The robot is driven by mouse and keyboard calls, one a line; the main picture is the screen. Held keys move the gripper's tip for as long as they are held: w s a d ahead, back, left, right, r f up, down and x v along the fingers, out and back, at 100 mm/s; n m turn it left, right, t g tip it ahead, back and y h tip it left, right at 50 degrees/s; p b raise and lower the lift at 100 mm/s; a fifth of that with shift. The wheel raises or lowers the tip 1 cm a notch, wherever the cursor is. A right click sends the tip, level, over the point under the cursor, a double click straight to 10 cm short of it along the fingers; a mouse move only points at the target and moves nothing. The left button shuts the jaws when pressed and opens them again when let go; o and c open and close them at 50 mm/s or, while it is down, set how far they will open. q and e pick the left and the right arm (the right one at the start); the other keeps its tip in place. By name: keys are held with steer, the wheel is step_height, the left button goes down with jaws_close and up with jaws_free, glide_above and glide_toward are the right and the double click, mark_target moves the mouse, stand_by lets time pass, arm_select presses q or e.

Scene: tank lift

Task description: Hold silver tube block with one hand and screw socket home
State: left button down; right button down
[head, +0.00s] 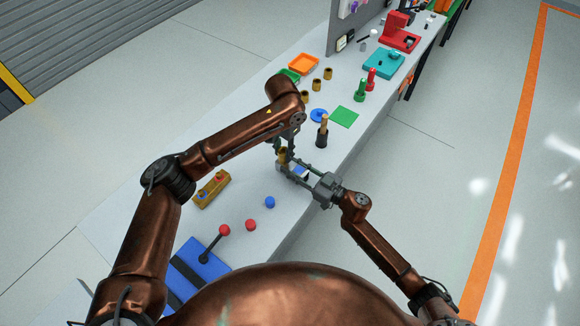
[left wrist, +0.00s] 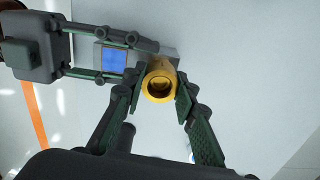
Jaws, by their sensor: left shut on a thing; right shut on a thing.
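The silver tube block (left wrist: 138,62), with a blue square on its face, lies between the fingers of my right gripper (left wrist: 118,58), which is shut on it. In the head view my right gripper (head: 298,170) reaches in from the right near the table's front edge. The brass socket (left wrist: 160,84) is a hollow gold ring seen end-on at the block's right end in the left wrist view. My left gripper (left wrist: 161,92) has one finger on each side of the socket and is shut on it. In the head view my left gripper (head: 283,150) points down. How deep the socket sits is hidden.
A dark post with a wooden top (head: 322,133), a blue disc (head: 319,115) and a green mat (head: 344,117) are just beyond the grippers. Several brass cups (head: 317,84) stand farther back.

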arm_select(q)
steer(key=m, duration=1.5)
steer(key=shift+m, duration=0.4)
steer(key=m, duration=0.4)
steer(key=shift+f, duration=0.1)
steer(key=m, duration=1)
steer(key=shift+s+m, duration=0.1)
steer(key=shift+m, duration=0.2)
steer(key=c, duration=1.5)
jaws_free()
steer(key=shift+c, duration=0.2)
